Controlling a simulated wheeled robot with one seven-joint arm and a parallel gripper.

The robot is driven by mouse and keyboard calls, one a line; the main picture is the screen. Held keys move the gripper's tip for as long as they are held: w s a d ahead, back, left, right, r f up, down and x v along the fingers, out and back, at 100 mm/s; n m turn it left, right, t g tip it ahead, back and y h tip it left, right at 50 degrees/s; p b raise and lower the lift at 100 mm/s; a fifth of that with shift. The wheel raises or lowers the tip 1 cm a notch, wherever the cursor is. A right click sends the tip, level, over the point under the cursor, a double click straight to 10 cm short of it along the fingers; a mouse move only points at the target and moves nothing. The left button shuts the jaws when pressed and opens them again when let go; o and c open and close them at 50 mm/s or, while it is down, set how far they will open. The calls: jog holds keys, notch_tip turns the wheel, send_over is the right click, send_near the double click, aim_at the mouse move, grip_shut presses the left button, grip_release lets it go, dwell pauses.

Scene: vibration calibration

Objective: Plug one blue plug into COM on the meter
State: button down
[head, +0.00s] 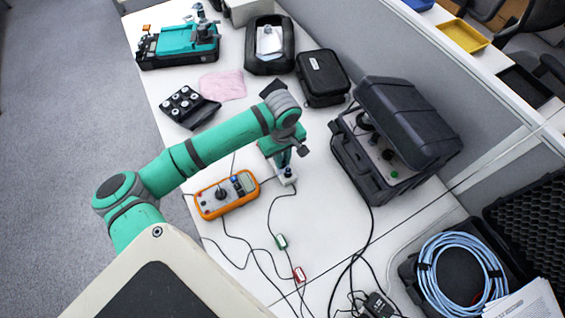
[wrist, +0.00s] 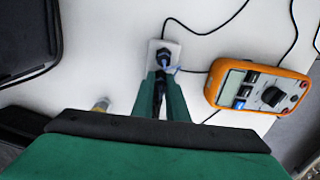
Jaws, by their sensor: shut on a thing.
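The orange meter (head: 209,212) lies on the white table, left of my gripper (head: 285,168) in the head view. In the wrist view the meter (wrist: 219,76) is at the right, with its screen, dark dial, blue parts and small red spots by the far edge. I cannot read which socket is COM. My gripper (wrist: 160,84) is shut on a blue plug (wrist: 163,57), which is at a small white block (wrist: 153,46). The block also shows in the head view (head: 290,180). A dark cable runs from the plug. The fingers hide part of the plug.
An open black case (head: 355,170) stands right of my gripper. Green (head: 281,241) and red (head: 299,275) connectors lie on loose cables in front. A black weight tray (head: 190,107), pink cloth (head: 222,85) and closed black case (head: 323,77) are farther back.

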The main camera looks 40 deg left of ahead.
jog(key=shift+r, duration=0.8)
dwell(1.1)
jog(key=shift+r, duration=1.7)
jog(key=shift+s+a+r, duration=0.1)
jog(key=shift+s+a, duration=0.6)
jog(key=shift+s, duration=1)
jog(key=shift+s+a+r, duration=0.1)
jog(key=shift+s+a, duration=0.65)
jog(key=shift+s, duration=0.9)
jog(key=shift+s+a, duration=0.7)
jog(key=shift+s, duration=1)
jog(key=s+a, duration=0.2)
jog(key=s, duration=0.3)
jog(key=s+a, duration=0.2)
jog(key=s, duration=0.3)
jog(key=s+a, duration=0.2)
jog(key=s, duration=0.3)
jog(key=shift+s+a+r, duration=0.25)
jog(key=shift+s+a, duration=0.05)
jog(key=shift+a, duration=0.1)
jog(key=shift+w+f, duration=0.1)
jog(key=shift+f, duration=1.55)
jog(key=shift+f, duration=0.55)
